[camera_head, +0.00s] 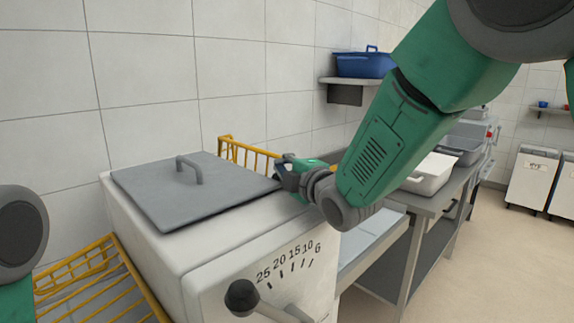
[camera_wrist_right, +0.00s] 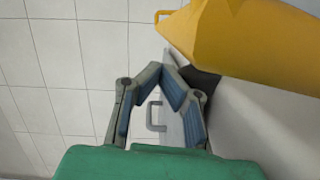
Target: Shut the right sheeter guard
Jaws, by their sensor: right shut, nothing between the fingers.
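The right sheeter guard (camera_head: 252,155) is a yellow barred frame at the far right side of the white sheeter body. Its upper part stands up beyond the grey top cover; the rest is hidden behind the sheeter and my right arm. My right gripper (camera_head: 281,172) is at the cover's right edge, near the guard. In the right wrist view, the fingers of my right gripper (camera_wrist_right: 168,78) come together with nothing between them. A large yellow guard bar (camera_wrist_right: 245,45) passes close beside the fingertips; I cannot tell whether they touch. My left gripper is out of view.
The sheeter's grey cover (camera_head: 150,190) has a raised handle (camera_head: 190,168). The yellow left guard (camera_head: 95,275) slopes down at the lower left. A black-knobbed lever (camera_head: 242,298) projects in front. A blue bin (camera_head: 364,64) sits on a wall shelf. Open floor (camera_head: 480,260) lies at right.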

